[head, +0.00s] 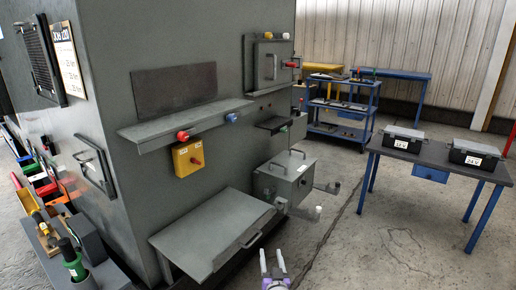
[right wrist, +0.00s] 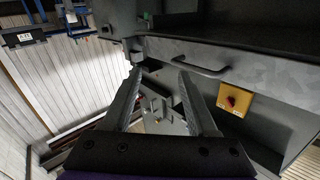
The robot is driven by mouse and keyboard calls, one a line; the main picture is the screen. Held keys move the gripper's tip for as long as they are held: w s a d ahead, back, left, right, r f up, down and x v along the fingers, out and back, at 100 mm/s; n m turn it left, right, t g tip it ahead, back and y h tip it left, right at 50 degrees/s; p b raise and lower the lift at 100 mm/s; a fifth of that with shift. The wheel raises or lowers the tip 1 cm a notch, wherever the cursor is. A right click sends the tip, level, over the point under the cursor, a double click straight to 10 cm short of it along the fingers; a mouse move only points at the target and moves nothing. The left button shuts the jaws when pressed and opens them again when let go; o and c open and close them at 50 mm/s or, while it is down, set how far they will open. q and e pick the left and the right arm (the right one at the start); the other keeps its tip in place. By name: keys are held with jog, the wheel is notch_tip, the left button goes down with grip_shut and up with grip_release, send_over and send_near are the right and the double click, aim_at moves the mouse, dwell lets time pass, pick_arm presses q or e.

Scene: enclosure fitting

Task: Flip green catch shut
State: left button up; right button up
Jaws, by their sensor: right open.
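A small green part (head: 284,129), possibly the catch, shows at the right end of a small dark box (head: 268,124) on the grey cabinet's right-hand face. It is too small to tell whether it is open or shut. My right gripper (head: 273,258) is low at the bottom centre of the head view, well below and apart from it. In the right wrist view its two fingers (right wrist: 160,75) are apart with nothing held between them. I cannot make out any green catch in that view. My left gripper is not in view.
A grey sloped lid with a handle (head: 212,236) juts out near my right gripper, beside a grey box (head: 283,180). A yellow box with a red knob (head: 187,158) is above. A table with black cases (head: 408,146) stands right. Floor between is clear.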

jog(key=s+d+r+n+g, duration=0.1)
jog(key=s+d+r+g, duration=0.15)
jog(key=s, duration=0.65)
jog(key=s+d+r+n+g, duration=0.15)
jog(key=s+d+g, duration=0.25)
jog(key=s, duration=0.4)
jog(key=s+d+f+m+g+h, duration=0.1)
jog(key=s+d+f+g, duration=0.1)
jog(key=s, duration=0.8)
jog(key=s+d+f+g, duration=0.1)
jog(key=s+d+g, duration=0.2)
jog(key=s, duration=0.6)
jog(key=s+d+f+m+g+h, duration=0.1)
jog(key=s+d+f+g, duration=0.1)
jog(key=s, duration=0.8)
pick_arm(q)
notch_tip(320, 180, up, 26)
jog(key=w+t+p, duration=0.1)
jog(key=p, duration=2.2)
pick_arm(e)
notch_tip(320, 180, up, 26)
jog(key=w, duration=0.2)
jog(key=shift+w+r+t, duration=0.15)
jog(key=shift+w+t, duration=0.1)
jog(key=shift+t, duration=0.2)
